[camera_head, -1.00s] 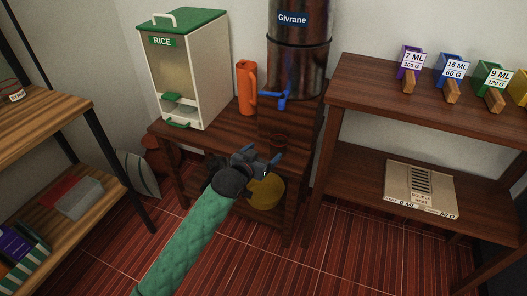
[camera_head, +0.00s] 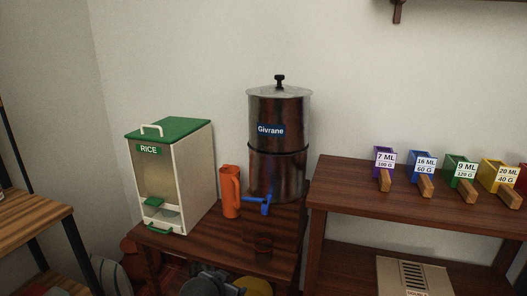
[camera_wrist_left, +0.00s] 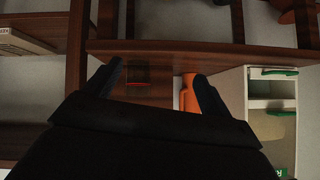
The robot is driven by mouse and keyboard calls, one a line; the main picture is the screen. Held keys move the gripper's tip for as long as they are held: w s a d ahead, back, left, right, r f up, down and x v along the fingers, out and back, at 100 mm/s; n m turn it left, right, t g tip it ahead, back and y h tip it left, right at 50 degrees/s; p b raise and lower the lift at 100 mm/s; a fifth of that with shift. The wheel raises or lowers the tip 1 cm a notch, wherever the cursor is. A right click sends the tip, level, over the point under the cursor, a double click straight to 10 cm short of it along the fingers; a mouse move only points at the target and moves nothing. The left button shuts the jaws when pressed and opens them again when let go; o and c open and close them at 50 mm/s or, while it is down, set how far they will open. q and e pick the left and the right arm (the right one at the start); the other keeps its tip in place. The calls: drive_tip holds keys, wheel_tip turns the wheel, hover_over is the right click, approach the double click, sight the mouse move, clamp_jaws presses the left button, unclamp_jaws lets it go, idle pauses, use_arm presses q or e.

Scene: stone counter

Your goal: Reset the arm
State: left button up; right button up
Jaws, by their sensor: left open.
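My left gripper (camera_wrist_left: 160,82) shows in the left wrist view with its two dark fingers spread apart and nothing between them. In the head view I cannot clearly make out my left gripper, and no green-sleeved arm shows. My right gripper is in neither view.
The wooden stand (camera_head: 180,243) holds a rice dispenser (camera_head: 172,185), the orange jug (camera_head: 230,191) and a metal dispenser (camera_head: 279,165) with a blue tap. A shelf (camera_head: 345,196) at right holds colored scoops. Dark grey and yellow items show low at the bottom edge.

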use_arm(q)
drive_tip(key=s+a+f+n+g+p, duration=0.1)
drive_tip(key=s+g+p, duration=0.2)
drive_tip(key=s, duration=1.4)
drive_tip(key=s+a+f+n+g+p, duration=0.2)
drive_tip(key=s+g+p, duration=0.2)
drive_tip(key=s+p, duration=0.6)
drive_tip(key=s, duration=0.8)
drive_tip(key=shift+s+y, duration=0.25)
drive_tip(key=shift+y, duration=0.05)
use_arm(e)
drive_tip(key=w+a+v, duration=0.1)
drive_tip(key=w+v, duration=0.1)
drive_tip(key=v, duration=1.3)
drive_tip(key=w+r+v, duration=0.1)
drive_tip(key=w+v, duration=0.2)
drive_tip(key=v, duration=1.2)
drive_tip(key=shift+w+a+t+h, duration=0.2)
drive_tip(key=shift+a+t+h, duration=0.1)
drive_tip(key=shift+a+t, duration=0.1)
use_arm(q)
drive_tip(key=shift+a+f, duration=0.1)
drive_tip(key=shift+f, duration=0.05)
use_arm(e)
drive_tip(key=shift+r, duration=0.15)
